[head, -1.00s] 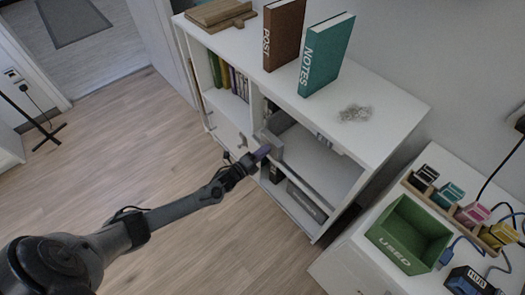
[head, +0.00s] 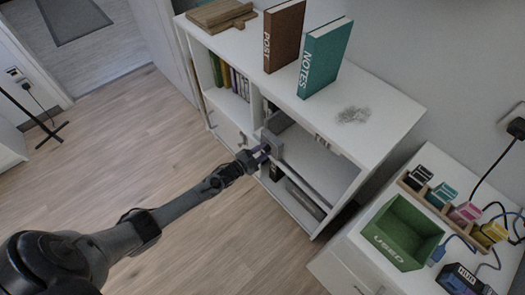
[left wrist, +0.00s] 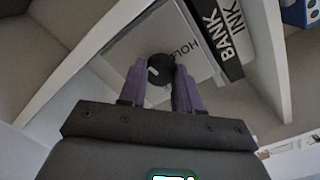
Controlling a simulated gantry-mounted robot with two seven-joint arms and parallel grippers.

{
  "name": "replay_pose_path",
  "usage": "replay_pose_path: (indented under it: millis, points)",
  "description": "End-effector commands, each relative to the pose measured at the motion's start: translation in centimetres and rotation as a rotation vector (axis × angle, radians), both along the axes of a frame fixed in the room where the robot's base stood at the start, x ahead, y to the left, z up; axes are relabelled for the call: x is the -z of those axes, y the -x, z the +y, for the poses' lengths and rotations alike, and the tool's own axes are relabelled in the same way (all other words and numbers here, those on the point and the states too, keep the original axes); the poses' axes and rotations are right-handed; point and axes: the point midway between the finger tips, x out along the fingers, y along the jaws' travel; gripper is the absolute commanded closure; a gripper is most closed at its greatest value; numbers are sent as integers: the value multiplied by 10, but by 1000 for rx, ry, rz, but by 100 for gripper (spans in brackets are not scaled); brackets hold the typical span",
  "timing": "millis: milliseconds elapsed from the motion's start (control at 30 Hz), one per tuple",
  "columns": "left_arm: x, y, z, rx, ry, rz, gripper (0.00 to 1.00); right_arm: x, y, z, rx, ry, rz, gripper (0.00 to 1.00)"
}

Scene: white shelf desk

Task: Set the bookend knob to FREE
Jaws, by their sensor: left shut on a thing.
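The bookend (head: 275,143) is a grey plate standing in the open middle bay of the white shelf desk. In the left wrist view its pale plate (left wrist: 130,52) carries a round black knob (left wrist: 159,68) with a light mark. Partly covered lettering starting "HOL" shows to the upper right of the knob; no FREE lettering is visible. My left gripper (head: 264,150) reaches into the front of the bay. In the left wrist view its purple fingers (left wrist: 160,78) are shut on the knob, one on each side. My right gripper is in neither view.
A black "BANK INK" item (left wrist: 222,35) is close beside the plate. The shelf desk (head: 385,115) bears a brown POST book (head: 283,38), a teal NOTES book (head: 325,58) and a wooden board (head: 215,14). A green USED bin (head: 402,235) stands on the right cabinet. The left floor is mostly clear.

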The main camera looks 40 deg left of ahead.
Motion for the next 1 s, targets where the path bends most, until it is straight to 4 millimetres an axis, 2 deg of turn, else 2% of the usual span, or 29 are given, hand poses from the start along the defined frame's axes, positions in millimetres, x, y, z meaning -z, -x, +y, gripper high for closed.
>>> replay_pose_path:
  millis: [1000]
  points:
    - [4, 1, 2, -5, 953, 159, 98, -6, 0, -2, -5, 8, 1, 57]
